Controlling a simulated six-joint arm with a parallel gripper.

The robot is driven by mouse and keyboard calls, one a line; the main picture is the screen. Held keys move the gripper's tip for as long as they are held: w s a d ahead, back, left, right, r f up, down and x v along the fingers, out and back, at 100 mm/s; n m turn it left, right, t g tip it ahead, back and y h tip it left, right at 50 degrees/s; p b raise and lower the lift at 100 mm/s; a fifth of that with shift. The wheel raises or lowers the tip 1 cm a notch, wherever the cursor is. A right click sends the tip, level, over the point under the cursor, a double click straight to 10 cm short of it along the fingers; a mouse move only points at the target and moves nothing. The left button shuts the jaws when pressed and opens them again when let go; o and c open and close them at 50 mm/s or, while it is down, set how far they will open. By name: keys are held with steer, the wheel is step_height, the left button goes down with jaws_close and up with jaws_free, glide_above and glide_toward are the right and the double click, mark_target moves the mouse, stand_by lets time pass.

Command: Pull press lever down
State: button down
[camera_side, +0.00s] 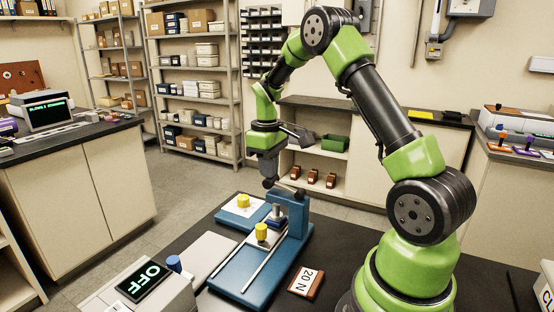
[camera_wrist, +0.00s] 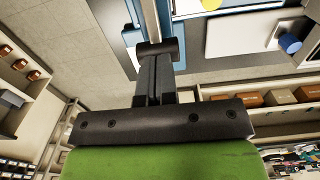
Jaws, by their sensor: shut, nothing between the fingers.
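The blue press (camera_side: 296,212) stands on the dark bench in the side view. Its pale lever (camera_side: 289,188) runs from the top of the column toward the left and ends in a dark handle (camera_side: 270,183). In the wrist view the dark handle (camera_wrist: 158,50) lies crosswise at the end of the pale lever bar. My gripper (camera_side: 269,174) points down just above the handle. Its fingers (camera_wrist: 154,72) are shut side by side with their tips at the handle. Whether they touch it is hard to tell.
Yellow knobs (camera_side: 261,231) sit on the blue bases below. A brown block marked 20 N (camera_side: 305,283) lies right of the press. A box with an OFF display (camera_side: 143,281) and a blue knob (camera_side: 173,263) stand at front left. Space above the press is otherwise clear.

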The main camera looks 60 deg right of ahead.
steer(key=shift+w+f, duration=0.4)
steer(key=shift+f, duration=0.55)
steer(key=w+r, duration=0.4)
steer(key=r, duration=0.9)
steer(key=shift+r, duration=0.35)
